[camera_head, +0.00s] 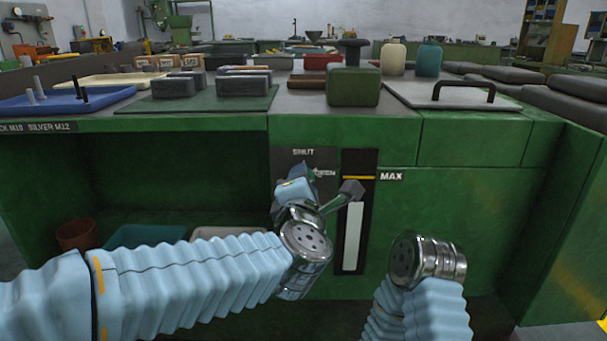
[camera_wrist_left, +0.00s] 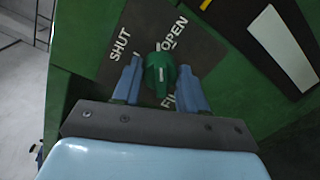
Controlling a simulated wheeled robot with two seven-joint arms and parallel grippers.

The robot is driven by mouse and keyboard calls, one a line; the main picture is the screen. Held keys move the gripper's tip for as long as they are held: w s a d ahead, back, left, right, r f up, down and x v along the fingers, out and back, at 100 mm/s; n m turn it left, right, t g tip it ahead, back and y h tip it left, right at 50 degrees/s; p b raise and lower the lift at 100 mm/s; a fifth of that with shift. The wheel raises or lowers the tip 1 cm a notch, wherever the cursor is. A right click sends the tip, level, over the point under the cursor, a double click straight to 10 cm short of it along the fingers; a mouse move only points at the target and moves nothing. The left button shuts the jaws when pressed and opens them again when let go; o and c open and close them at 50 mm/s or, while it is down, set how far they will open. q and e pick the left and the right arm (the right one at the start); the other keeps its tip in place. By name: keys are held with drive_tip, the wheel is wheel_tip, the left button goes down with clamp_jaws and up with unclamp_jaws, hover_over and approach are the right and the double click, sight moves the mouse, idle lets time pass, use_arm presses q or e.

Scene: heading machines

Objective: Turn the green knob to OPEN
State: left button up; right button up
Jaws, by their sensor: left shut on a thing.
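The green knob (camera_wrist_left: 160,74) sits on a dark label plate (camera_wrist_left: 146,28) on the machine's green front. White lettering around it reads SHUT (camera_wrist_left: 119,43) and OPEN (camera_wrist_left: 174,36), with a partly hidden FILL-like word below. My left gripper (camera_wrist_left: 160,68) has one blue finger on each side of the knob and is shut on it. The knob's white mark points toward the top of the left wrist view, between SHUT and OPEN. In the head view my left wrist and gripper cover the knob. My right arm ends in a metal wrist at lower right; its gripper does not show.
A level strip (camera_head: 353,238) marked MAX stands right of the plate. A green stalk with a dark grey end (camera_head: 350,190) sticks out close beside my left wrist. Trays, blocks and a green block with a knob (camera_head: 353,86) are on the machine top.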

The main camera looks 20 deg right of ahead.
use_arm(q)
drive_tip(key=shift+d+f+m+y+p, duration=0.1)
drive_tip(key=shift+m+y+p, duration=0.2)
drive_tip(key=shift+m+p, duration=2.25)
drive_tip(key=shift+m+b, duration=0.55)
drive_tip(key=shift+m, duration=0.1)
drive_tip(key=o, duration=1.1)
drive_tip(key=shift+c, duration=0.2)
drive_tip(key=f+v, duration=0.1)
drive_tip(key=v, duration=1.2)
drive_tip(key=shift+s+r+b, duration=0.4)
drive_tip(key=shift+r+b, duration=0.05)
drive_tip(key=shift+r, duration=0.1)
